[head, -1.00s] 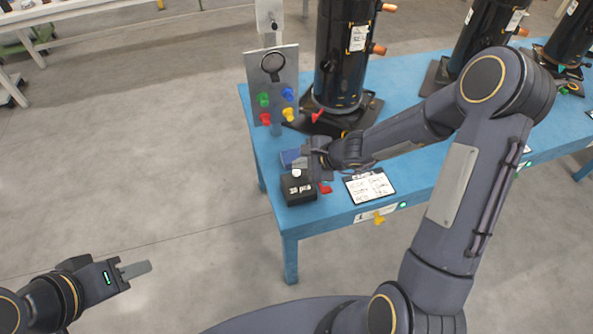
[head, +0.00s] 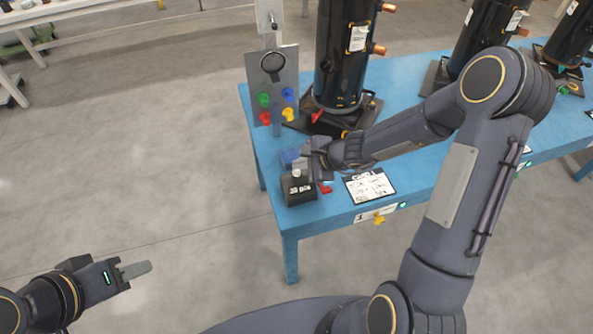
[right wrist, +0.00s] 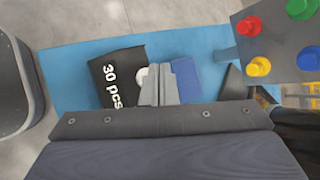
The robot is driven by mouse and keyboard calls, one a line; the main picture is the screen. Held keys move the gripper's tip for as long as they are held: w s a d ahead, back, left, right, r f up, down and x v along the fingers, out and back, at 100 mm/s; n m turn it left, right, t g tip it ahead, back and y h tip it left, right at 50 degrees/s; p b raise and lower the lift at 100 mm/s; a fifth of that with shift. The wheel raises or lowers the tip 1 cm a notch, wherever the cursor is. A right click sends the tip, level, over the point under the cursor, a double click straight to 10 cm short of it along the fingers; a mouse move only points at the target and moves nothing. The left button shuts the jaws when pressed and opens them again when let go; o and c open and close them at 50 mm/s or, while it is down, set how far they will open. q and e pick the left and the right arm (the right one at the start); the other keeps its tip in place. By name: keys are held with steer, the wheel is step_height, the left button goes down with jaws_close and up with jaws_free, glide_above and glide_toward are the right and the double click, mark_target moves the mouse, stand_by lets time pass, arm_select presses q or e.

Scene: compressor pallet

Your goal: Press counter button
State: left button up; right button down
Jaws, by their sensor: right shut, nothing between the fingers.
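The counter (head: 299,190) is a black box on the near left corner of the blue table, with white lettering on its face. In the right wrist view the counter (right wrist: 113,80) reads "30 pcs". Its round white button (head: 296,173) is on top; in the right wrist view the button (right wrist: 141,76) is partly hidden by my fingers. My right gripper (head: 303,164) is shut and empty, close beside the button; I cannot tell whether they touch. Its fingertips (right wrist: 159,72) also show in the right wrist view. My left gripper (head: 149,267) is over the floor, away from the table; its finger gap is not visible.
A blue block (right wrist: 185,78) lies beside the counter. A panel with coloured knobs (head: 275,88) stands behind it, near a black compressor (head: 343,60). A clipboard (head: 369,185) and a red piece (head: 325,188) lie to the right. Floor left of the table is clear.

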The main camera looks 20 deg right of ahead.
mark_target(300, 173)
steer(key=shift+f+b, duration=0.4)
steer(key=shift+b, duration=0.25)
steer(key=shift+f+b, duration=0.6)
steer(key=shift+b, duration=0.05)
stand_by(0.7)
steer(key=shift+r, duration=0.1)
steer(key=shift+r+p, duration=0.8)
steer(key=shift+r, duration=0.1)
step_height(300, 173, up, 5)
steer(key=p, duration=0.4)
steer(key=shift+r, duration=0.1)
